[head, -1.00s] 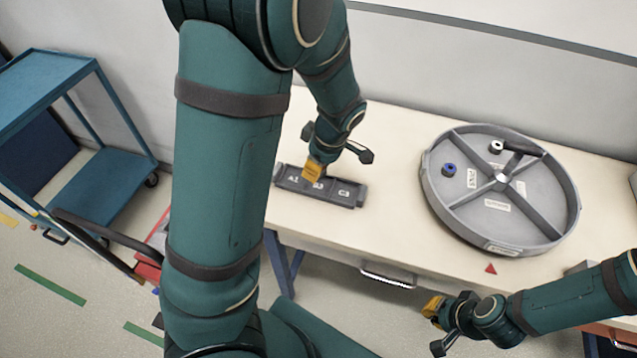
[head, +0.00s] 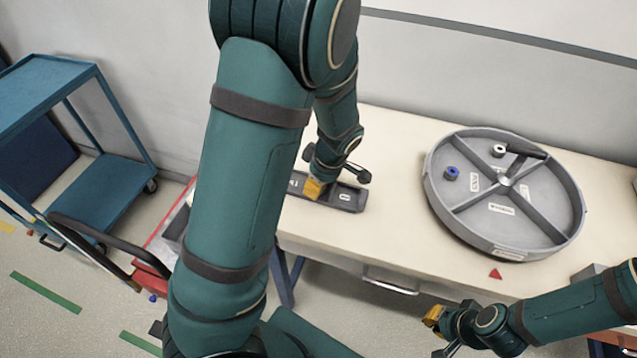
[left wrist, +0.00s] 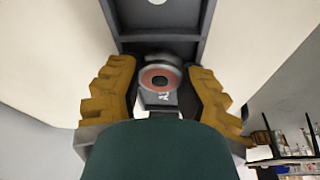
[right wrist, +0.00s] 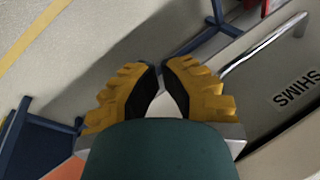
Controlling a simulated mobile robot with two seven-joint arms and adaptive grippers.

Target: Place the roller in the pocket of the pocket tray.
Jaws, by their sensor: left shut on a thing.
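The pocket tray (head: 352,203) is a long dark grey block near the left end of the table. My left gripper (head: 314,188) is over its middle and hides part of it. In the left wrist view my left gripper (left wrist: 160,85) is shut on the roller (left wrist: 158,78), a round grey piece with an orange-red ring on its end. The tray (left wrist: 160,45) lies just beyond the roller. I cannot tell whether the roller is in a pocket or above it. My right gripper (head: 435,316) is in front of the table, empty, with its fingertips (right wrist: 160,72) together.
A round grey ring track (head: 505,190) with spokes stands on the table's right, holding a blue piece (head: 451,173) and a white piece (head: 499,151). A red triangle (head: 495,273) marks the table. A blue cart (head: 105,185) stands at left. Bare tabletop separates tray and ring track.

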